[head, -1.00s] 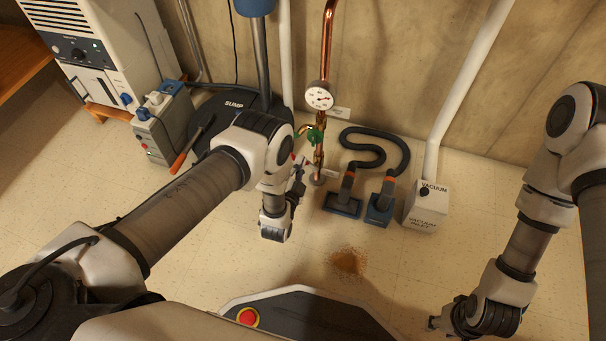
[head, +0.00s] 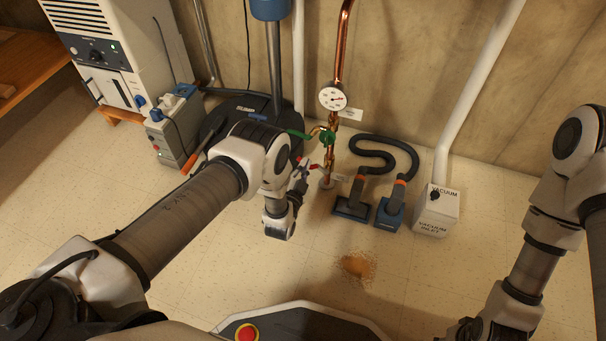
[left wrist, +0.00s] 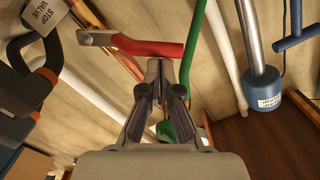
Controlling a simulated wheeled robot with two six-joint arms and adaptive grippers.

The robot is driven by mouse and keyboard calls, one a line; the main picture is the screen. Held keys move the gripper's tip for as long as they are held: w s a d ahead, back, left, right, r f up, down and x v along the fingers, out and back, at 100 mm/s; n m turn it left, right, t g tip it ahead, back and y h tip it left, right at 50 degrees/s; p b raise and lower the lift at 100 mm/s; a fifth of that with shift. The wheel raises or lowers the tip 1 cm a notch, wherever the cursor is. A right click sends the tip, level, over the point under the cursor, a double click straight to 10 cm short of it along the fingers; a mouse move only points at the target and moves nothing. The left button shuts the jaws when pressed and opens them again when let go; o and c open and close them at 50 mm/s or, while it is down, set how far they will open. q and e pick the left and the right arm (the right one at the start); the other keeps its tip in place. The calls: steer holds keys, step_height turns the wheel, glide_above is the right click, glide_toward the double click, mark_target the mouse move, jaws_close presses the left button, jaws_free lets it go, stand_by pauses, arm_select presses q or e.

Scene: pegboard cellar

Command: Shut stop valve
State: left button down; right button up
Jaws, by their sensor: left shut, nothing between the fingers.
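A copper pipe (head: 342,50) runs down the wall to the floor and carries the valves. A red lever (left wrist: 150,47) crosses above my left fingertips in the left wrist view; its red also shows low on the pipe in the head view (head: 313,168). A white tag reading STOP VALVE (left wrist: 45,14) is near it. A green lever (head: 296,133) is higher up the pipe and also shows in the left wrist view (left wrist: 190,75). My left gripper (head: 303,172) is shut and empty, close to the red lever; contact is unclear. My right gripper is mostly cut off at the bottom edge.
A round gauge (head: 333,97) sits above the valves. A black sump cover (head: 248,108) with a blue-topped post is left of the pipe. Vacuum heads (head: 353,207) with a hose and a white vacuum inlet box (head: 436,211) stand right. Brown grit (head: 356,266) lies on the floor.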

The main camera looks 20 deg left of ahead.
arm_select(q)
steer(key=a+f+n, duration=0.1)
steer(key=n, duration=0.1)
steer(key=a+f+n, duration=0.1)
steer(key=f+n, duration=0.1)
steer(key=a+f+n+b, duration=0.1)
steer(key=shift+f+n+h, duration=0.3)
steer(key=shift+n, duration=0.1)
arm_select(e)
steer(key=shift+s+f, duration=0.25)
steer(key=shift+f, duration=0.5)
steer(key=shift+r, duration=0.1)
